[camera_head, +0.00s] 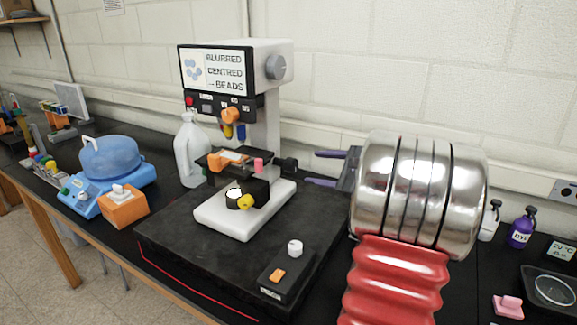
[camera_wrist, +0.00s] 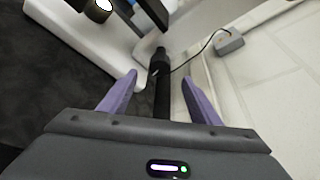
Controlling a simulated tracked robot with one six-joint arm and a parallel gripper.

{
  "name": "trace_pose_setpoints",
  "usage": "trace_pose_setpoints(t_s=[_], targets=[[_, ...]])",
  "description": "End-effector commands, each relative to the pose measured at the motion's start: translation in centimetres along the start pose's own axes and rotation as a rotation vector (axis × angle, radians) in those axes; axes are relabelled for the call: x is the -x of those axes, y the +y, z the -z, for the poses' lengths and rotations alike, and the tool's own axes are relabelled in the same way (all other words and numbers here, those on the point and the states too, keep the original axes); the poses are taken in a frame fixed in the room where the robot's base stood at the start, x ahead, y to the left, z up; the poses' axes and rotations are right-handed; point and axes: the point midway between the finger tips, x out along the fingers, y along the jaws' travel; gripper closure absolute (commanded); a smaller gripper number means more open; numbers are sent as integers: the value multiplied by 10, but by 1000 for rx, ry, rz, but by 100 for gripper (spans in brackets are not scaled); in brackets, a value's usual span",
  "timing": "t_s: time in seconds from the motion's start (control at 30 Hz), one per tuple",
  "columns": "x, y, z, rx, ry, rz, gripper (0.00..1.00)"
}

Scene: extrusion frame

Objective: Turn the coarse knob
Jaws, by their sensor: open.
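The white microscope (camera_head: 262,120) stands on a dark slab, its screen (camera_head: 215,72) reading "BLURRED CENTRED → BEADS". A black side knob (camera_head: 288,163), apparently the coarse knob, sticks out to the right below the stage. In the wrist view this stepped black knob (camera_wrist: 160,68) lies between my two purple fingers in the picture, with space on both sides. My gripper (camera_head: 316,167) is open and empty, its fingers pointing left at the knob. In the head view a small gap shows between fingertips and knob. My gripper also shows in the wrist view (camera_wrist: 159,76).
A milky jug (camera_head: 190,150) stands behind the microscope's left side. A black control box (camera_head: 285,276) with a white knob sits on the slab's front corner. A blue device (camera_head: 110,170) and orange box (camera_head: 123,207) are at left. The wall is close behind.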

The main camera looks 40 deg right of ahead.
Motion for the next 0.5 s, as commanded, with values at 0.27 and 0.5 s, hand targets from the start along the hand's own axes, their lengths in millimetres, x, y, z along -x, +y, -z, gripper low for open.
trace_pose_setpoints(t_s=[0.27,0.5], targets=[[-41,1,-1,0,-2,-3,43],[-79,1,-1,1,-2,-3,43]])
